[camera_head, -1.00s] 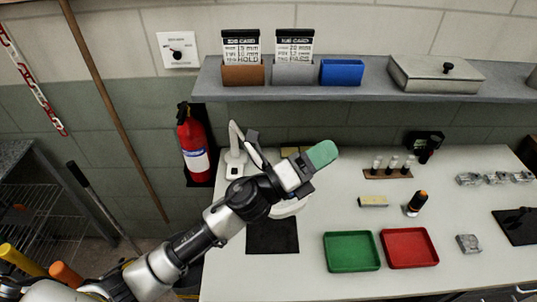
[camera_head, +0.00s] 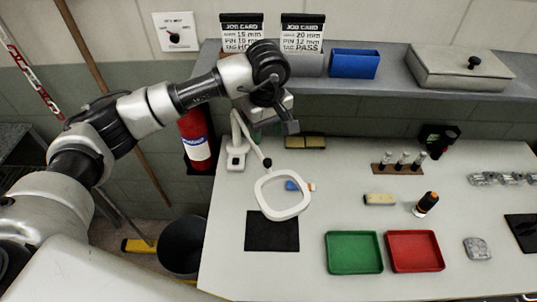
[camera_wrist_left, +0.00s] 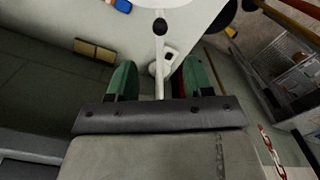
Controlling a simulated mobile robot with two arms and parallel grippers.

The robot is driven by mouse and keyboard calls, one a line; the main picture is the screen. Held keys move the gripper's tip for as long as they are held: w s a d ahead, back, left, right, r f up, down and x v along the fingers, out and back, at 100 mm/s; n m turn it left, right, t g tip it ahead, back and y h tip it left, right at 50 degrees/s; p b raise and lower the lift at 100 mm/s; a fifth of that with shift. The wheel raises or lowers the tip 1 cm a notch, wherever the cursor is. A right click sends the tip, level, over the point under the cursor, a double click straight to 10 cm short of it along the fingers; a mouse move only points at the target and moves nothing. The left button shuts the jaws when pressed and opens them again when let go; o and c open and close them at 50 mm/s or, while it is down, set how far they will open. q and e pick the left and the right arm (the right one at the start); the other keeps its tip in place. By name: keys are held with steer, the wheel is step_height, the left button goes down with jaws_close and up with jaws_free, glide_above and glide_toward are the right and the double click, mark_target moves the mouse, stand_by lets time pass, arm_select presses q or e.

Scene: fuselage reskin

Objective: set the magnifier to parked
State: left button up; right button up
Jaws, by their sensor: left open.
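The magnifier (camera_head: 262,206) is a white frame lens on a thin white jointed arm (camera_head: 247,136). Its base (camera_head: 236,160) stands at the back left of the workbench. The lens hangs over the bench, partly in front of the black mat (camera_head: 271,239). My left gripper (camera_head: 268,128) is open above the back of the bench, beside the magnifier's arm. In the left wrist view its green fingers (camera_wrist_left: 163,82) are apart, and the magnifier's arm (camera_wrist_left: 158,50) shows between them. I cannot tell whether they touch it. My right gripper is not in view.
A shelf (camera_head: 393,86) with job cards, a blue bin (camera_head: 354,64) and a metal box (camera_head: 460,68) runs close behind the gripper. A fire extinguisher (camera_head: 196,140) hangs left of the base. Green (camera_head: 353,253) and red (camera_head: 414,252) trays lie at the front.

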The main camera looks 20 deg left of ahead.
mark_target(268, 160)
arm_select(q)
step_height(268, 160, down, 9)
steer(key=p, duration=0.3)
steer(key=shift+s+d+f, duration=0.1)
steer(key=shift+s+f, duration=0.05)
steer(key=shift+f, duration=0.05)
steer(key=shift+f+p, duration=0.3)
steer(key=shift+f, duration=0.15)
steer(key=shift+c, duration=0.3)
jaws_close()
